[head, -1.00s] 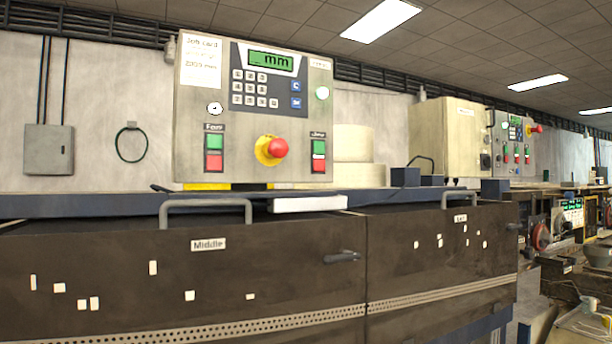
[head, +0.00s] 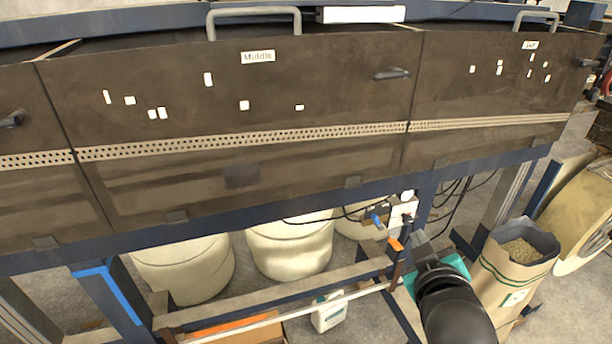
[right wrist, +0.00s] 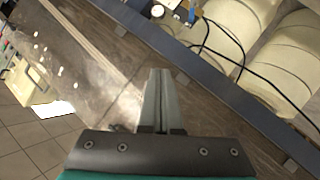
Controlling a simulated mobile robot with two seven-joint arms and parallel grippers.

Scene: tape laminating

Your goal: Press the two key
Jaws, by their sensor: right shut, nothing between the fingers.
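The keypad with the two key is out of the head view now; its control panel showed there a second ago. In the right wrist view a pale box-like shape lies at the left edge, too small and tilted to tell any keys. My right gripper (head: 419,238) is low in the head view, in front of the dark machine's lower frame. In the right wrist view its two grey fingers (right wrist: 160,72) are together with nothing between them, apart from the machine front. My left gripper is not in view.
The dark machine front (head: 330,95) has a Middle door and a right-hand door, with handles (head: 392,74). Pale drums (head: 185,265) stand beneath it. A paper sack (head: 510,270) stands right of my right arm. Hoses and cables hang near the gripper.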

